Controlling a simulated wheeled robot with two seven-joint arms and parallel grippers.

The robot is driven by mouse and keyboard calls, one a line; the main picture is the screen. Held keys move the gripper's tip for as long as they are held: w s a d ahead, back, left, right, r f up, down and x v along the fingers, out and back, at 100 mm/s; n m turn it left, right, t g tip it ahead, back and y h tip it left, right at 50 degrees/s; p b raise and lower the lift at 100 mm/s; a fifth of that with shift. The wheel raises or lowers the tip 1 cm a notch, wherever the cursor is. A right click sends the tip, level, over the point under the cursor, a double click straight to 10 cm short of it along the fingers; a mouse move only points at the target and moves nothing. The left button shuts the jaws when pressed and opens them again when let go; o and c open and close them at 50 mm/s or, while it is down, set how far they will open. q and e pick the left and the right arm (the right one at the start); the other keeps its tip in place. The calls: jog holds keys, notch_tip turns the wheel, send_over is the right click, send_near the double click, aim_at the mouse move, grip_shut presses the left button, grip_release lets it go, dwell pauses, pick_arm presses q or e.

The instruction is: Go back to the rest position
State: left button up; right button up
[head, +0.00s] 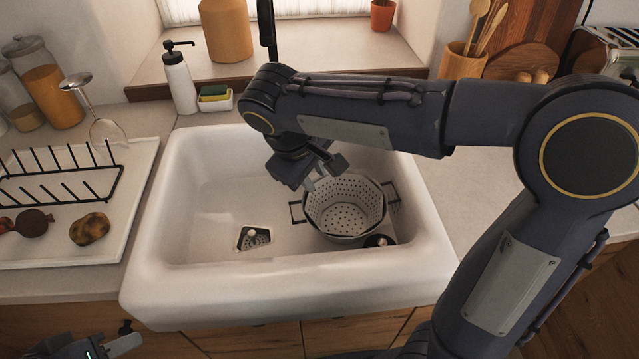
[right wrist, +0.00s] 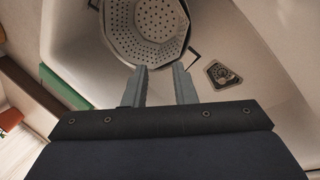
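My right gripper (head: 322,178) reaches over the white sink (head: 190,250), with its fingers above the left rim of a grey perforated colander (head: 345,205). In the right wrist view its two fingers (right wrist: 159,85) are apart, with nothing between them, and the colander (right wrist: 150,30) shows just beyond the tips. I cannot tell whether a finger touches the rim. The colander sits upright in the sink. My left gripper (head: 95,345) is low at the bottom left, in front of the counter and partly cut off; its opening cannot be made out.
A utensil pot (head: 462,62) stands back right.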

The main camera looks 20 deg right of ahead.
jog(key=shift+v, duration=1.05)
jog(key=s+d+f+m+t+y, duration=0.1)
jog(key=s+d+m+y, duration=0.1)
jog(key=s, duration=0.3)
jog(key=s+d+f+m+t+y+p, duration=0.1)
jog(key=s+d+m+y, duration=0.1)
jog(key=s, duration=0.4)
jog(key=s+d+f+m+y+p, duration=0.1)
jog(key=s+d+f+m+y, duration=0.1)
jog(key=s, duration=0.3)
jog(key=shift+s+m+t+y, duration=0.35)
jog(key=shift+m+t+y, duration=0.05)
jog(key=shift+m+y, duration=0.1)
jog(key=shift+s+a+f+m+t, duration=0.2)
jog(key=shift+s+f+m+t, duration=0.05)
jog(key=shift+s+m+t, duration=0.15)
